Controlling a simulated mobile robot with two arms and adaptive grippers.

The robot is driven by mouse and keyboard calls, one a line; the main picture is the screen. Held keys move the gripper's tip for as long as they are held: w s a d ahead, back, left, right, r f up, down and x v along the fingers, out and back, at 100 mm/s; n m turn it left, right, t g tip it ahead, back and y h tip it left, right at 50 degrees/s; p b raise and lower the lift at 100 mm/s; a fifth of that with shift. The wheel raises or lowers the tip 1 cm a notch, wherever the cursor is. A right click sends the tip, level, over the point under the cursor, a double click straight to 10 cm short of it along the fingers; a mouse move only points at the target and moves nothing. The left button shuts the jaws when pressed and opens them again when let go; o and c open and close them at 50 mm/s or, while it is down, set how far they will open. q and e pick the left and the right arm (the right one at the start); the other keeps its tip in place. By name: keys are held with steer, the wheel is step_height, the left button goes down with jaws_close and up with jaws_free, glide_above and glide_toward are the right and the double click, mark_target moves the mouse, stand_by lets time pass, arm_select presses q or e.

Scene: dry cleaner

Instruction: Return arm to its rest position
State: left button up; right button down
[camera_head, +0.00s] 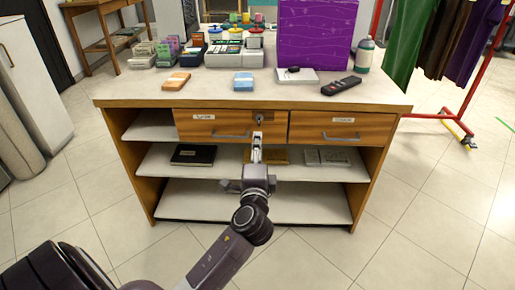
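My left arm reaches up from the lower left of the head view to the front of the wooden counter (340,98). Its gripper (257,138) points at the counter's left drawer (195,122), just below a small metal lock (259,117) near that drawer's right end. The fingers look narrow and close together from this angle, and I cannot tell if they are apart or touching the lock. The left drawer and the right drawer (340,130) both look closed. My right gripper is not in view.
The open lower shelf (280,205) is bare. The middle shelf (225,165) holds a black case (193,154) and other flat items. On the countertop are a purple box (316,35), a bottle (364,55) and a dark remote (341,86). A garment rack (480,80) stands right.

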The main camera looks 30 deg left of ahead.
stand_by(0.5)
